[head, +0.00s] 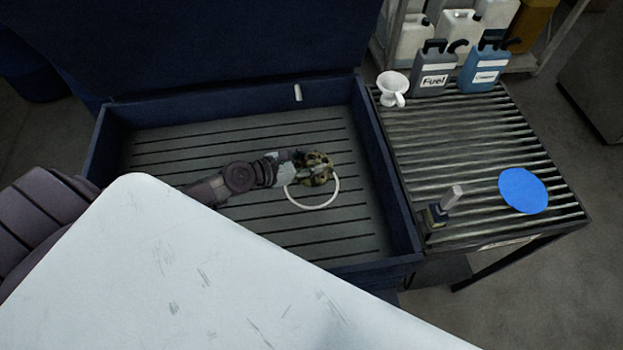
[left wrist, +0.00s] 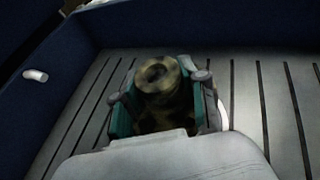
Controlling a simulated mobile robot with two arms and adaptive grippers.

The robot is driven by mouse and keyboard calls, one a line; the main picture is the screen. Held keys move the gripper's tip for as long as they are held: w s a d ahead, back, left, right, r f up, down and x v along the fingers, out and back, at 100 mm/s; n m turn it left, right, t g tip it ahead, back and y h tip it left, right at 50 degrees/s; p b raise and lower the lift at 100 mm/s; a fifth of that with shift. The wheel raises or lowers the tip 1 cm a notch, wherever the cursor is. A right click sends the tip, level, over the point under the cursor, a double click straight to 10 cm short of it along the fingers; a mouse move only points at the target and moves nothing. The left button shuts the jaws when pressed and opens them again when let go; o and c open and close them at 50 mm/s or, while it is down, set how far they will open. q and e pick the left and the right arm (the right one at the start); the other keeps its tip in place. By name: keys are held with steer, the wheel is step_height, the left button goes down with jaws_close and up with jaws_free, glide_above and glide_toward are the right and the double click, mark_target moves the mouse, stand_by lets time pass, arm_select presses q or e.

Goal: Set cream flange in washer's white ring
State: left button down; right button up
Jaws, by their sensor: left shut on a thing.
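The blue parts washer (head: 110,150) is an open basin with a slatted grey floor. The white ring (head: 318,206) lies on that floor. My left gripper (head: 314,170) is in the basin at the ring's upper edge, shut on the cream flange (head: 318,162), which looks stained with dark patches. In the left wrist view the flange (left wrist: 158,82) sits between the two fingers, its round bored end showing. The gripper and flange cover the upper part of the ring. I cannot tell whether the flange touches the floor. My right gripper is not in view.
A slatted side table (head: 470,150) stands right of the washer. It bears a white funnel or cup (head: 392,88), jugs (head: 433,70), a blue disc (head: 522,190) and a small tool (head: 440,208). A white spout (head: 297,92) juts from the basin's back wall.

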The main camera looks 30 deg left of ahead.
mark_target(312, 177)
arm_select(q)
step_height(312, 177, down, 4)
steer(key=shift+r+b, duration=0.1)
steer(key=shift+b, duration=0.8)
step_height(312, 177, down, 3)
steer(key=shift+f+b, duration=0.1)
steer(key=shift+b, duration=1)
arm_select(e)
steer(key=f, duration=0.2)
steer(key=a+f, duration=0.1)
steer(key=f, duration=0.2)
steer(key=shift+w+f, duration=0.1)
arm_select(q)
steer(key=shift+f, duration=0.2)
steer(key=c, duration=0.6)
jaws_free()
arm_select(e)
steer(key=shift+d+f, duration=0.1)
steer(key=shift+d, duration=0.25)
arm_select(q)
steer(key=shift+r, duration=0.1)
